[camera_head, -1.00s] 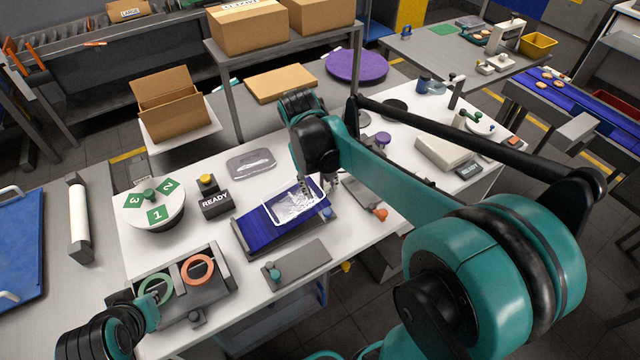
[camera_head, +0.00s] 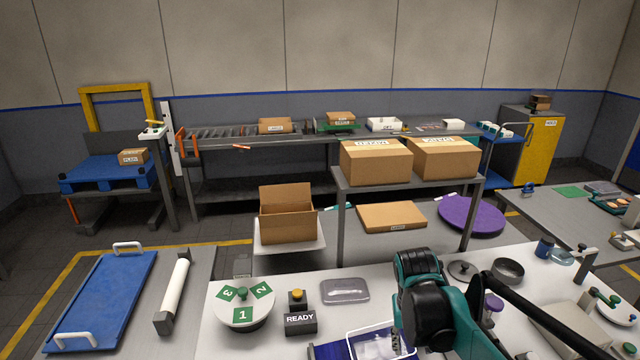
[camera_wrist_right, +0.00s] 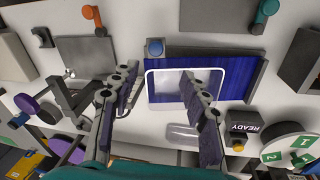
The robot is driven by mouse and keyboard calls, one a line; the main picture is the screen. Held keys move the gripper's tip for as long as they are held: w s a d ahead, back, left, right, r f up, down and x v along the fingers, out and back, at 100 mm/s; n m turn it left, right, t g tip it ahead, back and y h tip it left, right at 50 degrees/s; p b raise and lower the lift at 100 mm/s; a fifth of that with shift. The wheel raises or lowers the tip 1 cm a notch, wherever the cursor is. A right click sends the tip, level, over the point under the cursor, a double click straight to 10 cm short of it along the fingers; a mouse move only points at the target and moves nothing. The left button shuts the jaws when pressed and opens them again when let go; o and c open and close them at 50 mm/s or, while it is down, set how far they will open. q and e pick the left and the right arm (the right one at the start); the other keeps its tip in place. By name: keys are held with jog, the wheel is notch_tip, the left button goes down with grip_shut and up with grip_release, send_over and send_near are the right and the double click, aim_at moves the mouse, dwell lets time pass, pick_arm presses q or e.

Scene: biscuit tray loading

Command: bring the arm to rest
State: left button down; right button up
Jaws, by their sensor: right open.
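My right gripper (camera_wrist_right: 158,78) is open in the right wrist view, its two fingers spread with nothing between them. It hangs above the worktable, over the white-rimmed tray (camera_wrist_right: 149,88) on the blue sloped surface (camera_wrist_right: 240,72). In the head view my right arm comes in at the bottom right, and its wrist end (camera_head: 425,300) hides the fingers. The tray (camera_head: 352,334) shows there at the bottom edge with clear, shiny contents, partly cut off and partly behind my arm. My left gripper is not in view.
A numbered turntable (camera_head: 243,318), a READY button box (camera_head: 300,323) and a clear packet (camera_head: 345,290) stand left of my arm. A dark round dish (camera_head: 508,271) and a pale box (camera_head: 570,330) are to its right. Cartons (camera_head: 376,165) stand on a shelf behind.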

jog(key=s+a+f+n+t+y+b, duration=0.1)
jog(key=s+a+f+t+b, duration=0.5)
jog(key=s, duration=0.4)
notch_tip(320, 180, down, 2)
jog(key=shift+f+n+y+b, duration=0.1)
jog(key=shift+n+y+b, duration=0.2)
jog(key=shift+n+b, duration=0.15)
jog(key=shift+s+a+f, duration=0.15)
jog(key=shift+a, duration=0.1)
jog(key=shift+c, duration=1.4)
